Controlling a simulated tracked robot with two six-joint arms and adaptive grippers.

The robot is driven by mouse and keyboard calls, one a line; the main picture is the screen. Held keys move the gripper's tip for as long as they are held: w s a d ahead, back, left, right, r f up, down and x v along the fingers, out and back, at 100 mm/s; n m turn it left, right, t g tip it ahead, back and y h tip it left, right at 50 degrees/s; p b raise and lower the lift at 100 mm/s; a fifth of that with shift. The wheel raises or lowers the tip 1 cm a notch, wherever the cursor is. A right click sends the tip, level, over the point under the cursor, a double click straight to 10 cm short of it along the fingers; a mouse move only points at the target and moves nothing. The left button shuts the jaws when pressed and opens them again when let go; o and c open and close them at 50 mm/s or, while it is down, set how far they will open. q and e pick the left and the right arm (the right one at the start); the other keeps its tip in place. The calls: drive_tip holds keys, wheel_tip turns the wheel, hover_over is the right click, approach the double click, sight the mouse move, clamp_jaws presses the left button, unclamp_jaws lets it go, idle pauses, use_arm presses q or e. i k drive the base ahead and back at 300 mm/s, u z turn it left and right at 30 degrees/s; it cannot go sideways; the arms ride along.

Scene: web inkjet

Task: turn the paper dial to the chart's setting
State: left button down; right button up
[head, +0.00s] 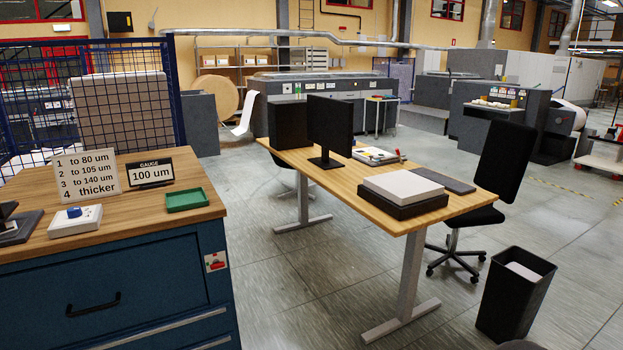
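The paper dial, a blue knob (74,212) on a white box (88,223), sits at the left on the wooden top of a blue cabinet. The knob's pointer setting is too small to read. A white chart (88,176) stands behind it; its lines read to 80 um, 2 to 105 um, 3 to 140 um, 4 thicker. A black-framed gauge sign (151,172) beside the chart reads 100 um. Neither of my grippers is in view.
A green tray (202,197) lies near the cabinet top's right edge. A dark device (16,228) is cut off at the left edge. A blue mesh fence (172,100) stands behind. A desk (350,190), chair (497,165) and bin (512,300) are to the right, with open floor between.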

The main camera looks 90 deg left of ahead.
sight(73, 212)
drive_tip(key=z, duration=0.6)
drive_tip(key=i, duration=0.2)
drive_tip(key=u, duration=3.15)
drive_tip(key=i, duration=0.25)
drive_tip(key=u, duration=1.8)
drive_tip(key=k, duration=0.6)
drive_tip(key=u, duration=0.35)
drive_tip(key=i, duration=1.8)
drive_tip(key=z, duration=0.45)
